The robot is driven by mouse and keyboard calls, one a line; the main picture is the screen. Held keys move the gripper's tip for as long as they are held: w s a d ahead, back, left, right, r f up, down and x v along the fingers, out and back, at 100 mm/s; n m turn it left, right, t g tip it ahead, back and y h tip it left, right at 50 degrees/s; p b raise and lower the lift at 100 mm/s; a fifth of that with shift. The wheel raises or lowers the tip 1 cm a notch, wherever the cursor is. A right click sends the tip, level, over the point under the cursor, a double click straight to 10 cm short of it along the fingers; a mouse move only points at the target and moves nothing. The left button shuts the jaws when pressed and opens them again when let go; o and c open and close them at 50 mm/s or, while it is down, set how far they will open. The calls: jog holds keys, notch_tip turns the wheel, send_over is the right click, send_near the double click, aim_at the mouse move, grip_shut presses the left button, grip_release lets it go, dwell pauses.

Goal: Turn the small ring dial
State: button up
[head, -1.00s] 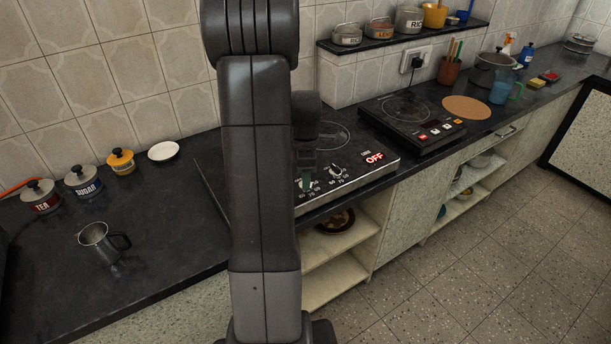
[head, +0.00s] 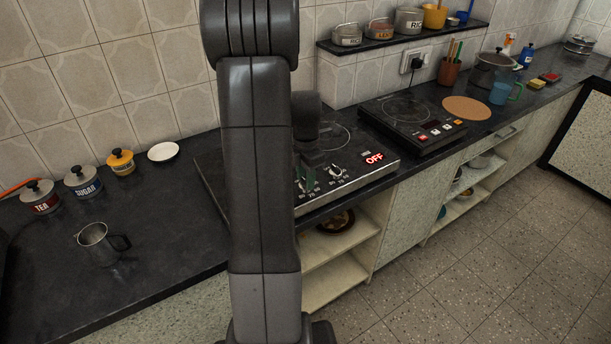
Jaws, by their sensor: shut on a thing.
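The cooktop (head: 372,154) with two cooking zones stands on the dark counter, partly hidden behind my arm. Its sloping front panel carries dials with printed numbers and a lit red "OFF" display (head: 374,159). Another dial (head: 336,171) is clear of the fingers to the right.
A steel mug (head: 98,243) stands at the left, in front of several lidded jars and a white saucer (head: 163,151). A black induction hob (head: 412,122) stands to the right. Open shelves (head: 335,268) lie below the counter. Bare counter lies between mug and cooktop.

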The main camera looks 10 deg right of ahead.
aim_at(305, 180)
jog(key=o, duration=1)
jog(key=shift+r, duration=0.1)
notch_tip(305, 180, up, 14)
jog(key=shift+f, duration=0.15)
jog(key=shift+f, duration=0.15)
notch_tip(305, 180, down, 14)
jog(key=shift+r, duration=0.15)
dwell(0.3)
jog(key=shift+r, duration=0.15)
